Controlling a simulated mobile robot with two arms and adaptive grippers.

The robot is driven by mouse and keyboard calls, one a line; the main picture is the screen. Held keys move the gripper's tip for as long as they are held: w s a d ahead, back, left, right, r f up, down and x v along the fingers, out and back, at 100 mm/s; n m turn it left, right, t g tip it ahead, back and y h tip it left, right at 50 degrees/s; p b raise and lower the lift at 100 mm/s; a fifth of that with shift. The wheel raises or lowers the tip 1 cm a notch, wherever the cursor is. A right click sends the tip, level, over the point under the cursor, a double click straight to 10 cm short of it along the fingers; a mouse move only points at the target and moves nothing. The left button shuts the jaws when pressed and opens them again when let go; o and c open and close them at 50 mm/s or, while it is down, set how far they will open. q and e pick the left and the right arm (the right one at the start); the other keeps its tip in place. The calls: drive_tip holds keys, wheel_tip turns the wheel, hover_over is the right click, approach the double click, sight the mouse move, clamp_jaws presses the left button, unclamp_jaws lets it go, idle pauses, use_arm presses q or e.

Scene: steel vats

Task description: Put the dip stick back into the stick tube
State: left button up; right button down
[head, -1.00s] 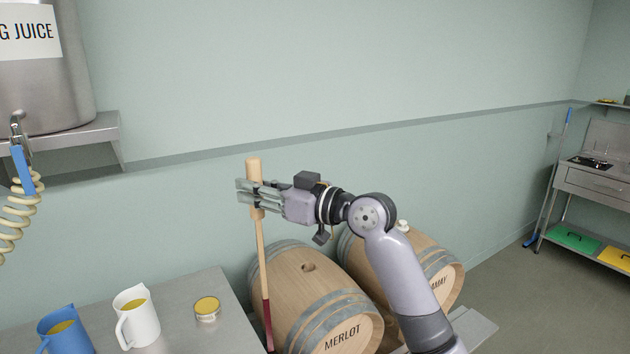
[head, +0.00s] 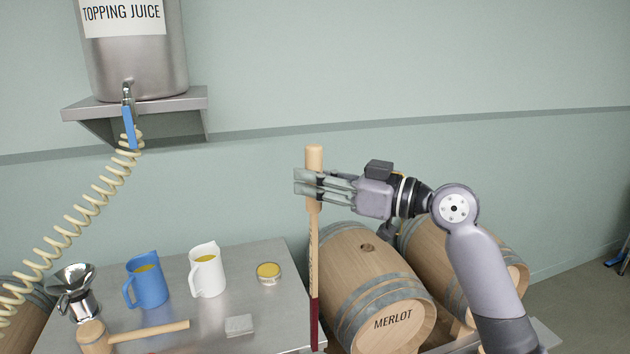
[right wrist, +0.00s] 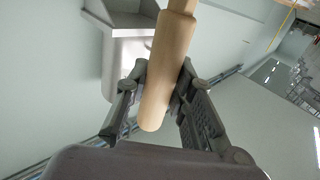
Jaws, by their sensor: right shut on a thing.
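The dip stick (head: 313,255) is a long wooden rod with a thicker handle on top and a dark red lower end. My right gripper (head: 310,185) is shut on its handle and holds it upright by the right edge of the steel table. In the right wrist view the handle (right wrist: 166,75) sits between the two fingers (right wrist: 158,95). The stick's lower tip shows in front of the table edge. I cannot make out the stick tube in these frames. My left gripper is not in view.
A Merlot barrel (head: 375,290) with an open bung hole stands right of the stick, another barrel (head: 470,265) behind it. The steel table (head: 215,325) holds a blue jug (head: 148,283), a white jug (head: 207,270), a small yellow-topped tin (head: 268,272) and a mallet (head: 130,335).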

sight(315, 211)
wheel_tip(315, 211, down, 4)
drive_tip(key=b, duration=0.2)
drive_tip(key=shift+w+r+b, duration=0.15)
drive_tip(key=shift+r+b, duration=0.05)
drive_tip(key=shift+b, duration=0.15)
drive_tip(key=shift+f+b, duration=1.05)
drive_tip(key=shift+f, duration=0.15)
wheel_tip(315, 211, down, 12)
drive_tip(key=b, duration=1)
wheel_tip(315, 211, down, 12)
drive_tip(key=b, duration=1)
